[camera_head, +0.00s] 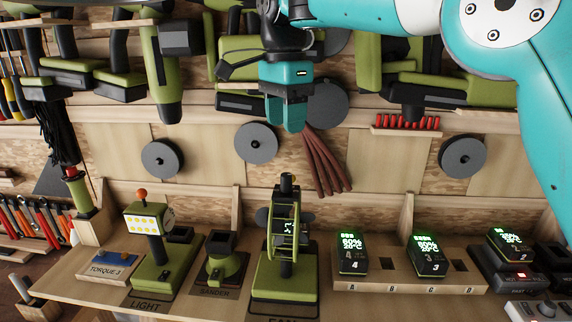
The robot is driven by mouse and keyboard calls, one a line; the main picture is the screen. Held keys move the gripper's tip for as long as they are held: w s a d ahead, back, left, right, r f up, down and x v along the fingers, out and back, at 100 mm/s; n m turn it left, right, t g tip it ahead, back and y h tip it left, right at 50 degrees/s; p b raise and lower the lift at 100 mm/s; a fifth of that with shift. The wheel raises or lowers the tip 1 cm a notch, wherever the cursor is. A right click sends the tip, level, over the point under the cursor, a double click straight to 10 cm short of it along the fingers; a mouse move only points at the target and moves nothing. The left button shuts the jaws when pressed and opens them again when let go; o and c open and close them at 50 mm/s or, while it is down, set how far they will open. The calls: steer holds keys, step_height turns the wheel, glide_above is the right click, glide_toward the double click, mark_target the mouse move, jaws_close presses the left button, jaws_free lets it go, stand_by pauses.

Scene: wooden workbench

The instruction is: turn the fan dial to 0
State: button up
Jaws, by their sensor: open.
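A green and black fan (283,245) stands upright on the bench, seen nearly edge-on, with a label partly cut off at the bottom edge. A small black part sits at its top. I cannot make out the dial or its setting clearly. My gripper (287,117) is teal and black and points down above the fan, apart from it. It is open and seems empty, though its fingers overlap from this side.
A sander (222,262) and a work light (149,235) stand left of the fan. Charged batteries (351,254) stand in a lettered rack to its right. Green power tools (440,85) hang behind my gripper, with dark red hanging strips (325,165) close by.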

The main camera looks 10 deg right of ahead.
mark_target(286, 174)
step_height(286, 174, down, 12)
steer(key=shift+s+d+r+p, duration=0.1)
steer(key=shift+s+r+p, duration=0.05)
steer(key=shift+p, duration=1.1)
jaws_close()
